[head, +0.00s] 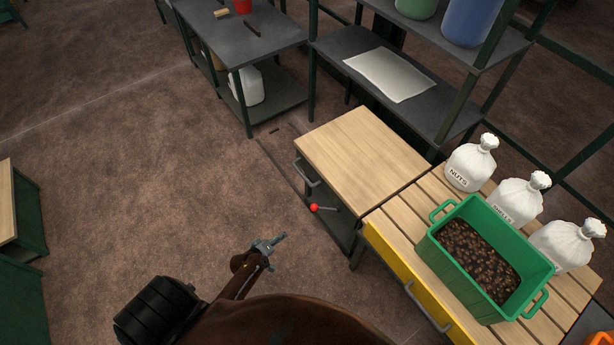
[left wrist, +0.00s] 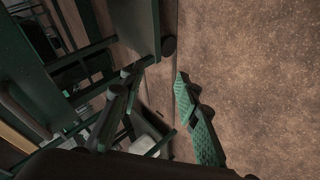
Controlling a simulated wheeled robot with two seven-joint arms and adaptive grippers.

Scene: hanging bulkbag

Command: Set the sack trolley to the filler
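A wood-topped unit (head: 362,155) stands at the centre, with a dark side handle (head: 306,174) and a red-knobbed lever (head: 314,208) low on its left side. A slatted wooden unit (head: 388,233) with a yellow front and a grey handle (head: 428,308) adjoins it on the right. I cannot tell which is the sack trolley. No filler can be made out. My left gripper (head: 275,243) is over bare floor, left of the yellow front and apart from both units. In the left wrist view its fingers (left wrist: 157,80) are apart with nothing between them. My right gripper is out of view.
The slatted unit bears a green crate (head: 438,255) of brown pieces and white tied sacks (head: 469,166). Dark workbenches (head: 276,38) and a shelf rack (head: 445,117) stand behind. A green cabinet (head: 30,210) is at far left. The floor (head: 130,180) between is open.

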